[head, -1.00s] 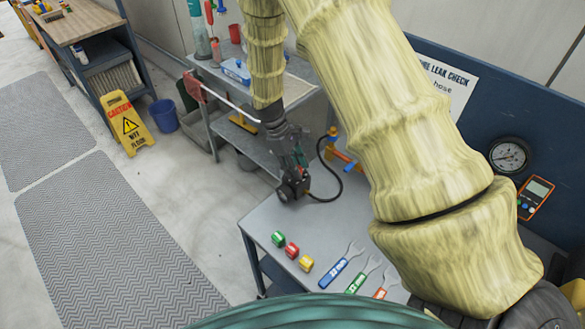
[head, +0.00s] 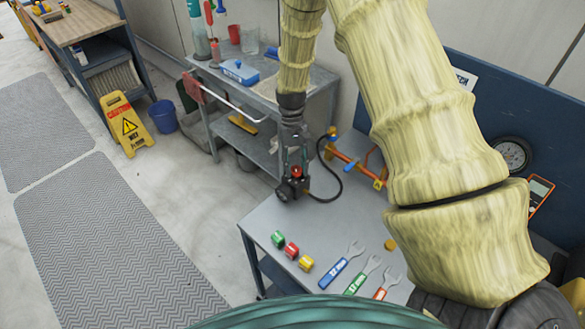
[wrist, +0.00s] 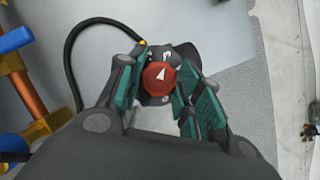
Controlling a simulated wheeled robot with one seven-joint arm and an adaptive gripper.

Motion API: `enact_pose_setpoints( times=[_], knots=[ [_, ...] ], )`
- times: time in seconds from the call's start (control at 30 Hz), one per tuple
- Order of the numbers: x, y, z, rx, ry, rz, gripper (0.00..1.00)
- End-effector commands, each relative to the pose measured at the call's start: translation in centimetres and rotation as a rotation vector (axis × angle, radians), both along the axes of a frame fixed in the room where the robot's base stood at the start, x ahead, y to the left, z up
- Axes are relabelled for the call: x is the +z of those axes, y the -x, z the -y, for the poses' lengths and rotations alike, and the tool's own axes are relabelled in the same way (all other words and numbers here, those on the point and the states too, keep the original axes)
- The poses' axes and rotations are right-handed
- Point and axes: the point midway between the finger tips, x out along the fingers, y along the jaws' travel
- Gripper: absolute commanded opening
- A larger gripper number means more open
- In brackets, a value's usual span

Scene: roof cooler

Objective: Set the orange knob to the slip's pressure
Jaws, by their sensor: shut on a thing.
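A small black regulator (head: 291,190) stands at the table's back left edge, with a red knob (head: 296,171) on top. The wrist view shows this red or orange-red knob (wrist: 159,78) with a white arrow pointing up and slightly right. My gripper (wrist: 160,85) has its green-padded fingers on either side of the knob and is shut on it. In the head view my gripper (head: 296,165) points down over the regulator. The round pressure gauge (head: 512,153) is partly behind my arm, and its reading is too small to tell. I cannot make out the slip.
A black hose (head: 338,180) curves from the regulator to an orange pipe (head: 350,163) with blue and yellow fittings. Green, red and yellow pieces (head: 291,250) and several wrenches (head: 343,264) lie on the table. My arm hides most of a white sign (head: 465,79) on the blue panel.

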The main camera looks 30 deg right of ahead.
Motion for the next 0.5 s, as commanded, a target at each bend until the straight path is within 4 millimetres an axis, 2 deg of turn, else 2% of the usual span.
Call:
enact_pose_setpoints(
  times=[0.5],
  knots=[
    [-0.11, 0.45, 0.66, -0.495, 0.002, -0.003, 0.11]
  ],
)
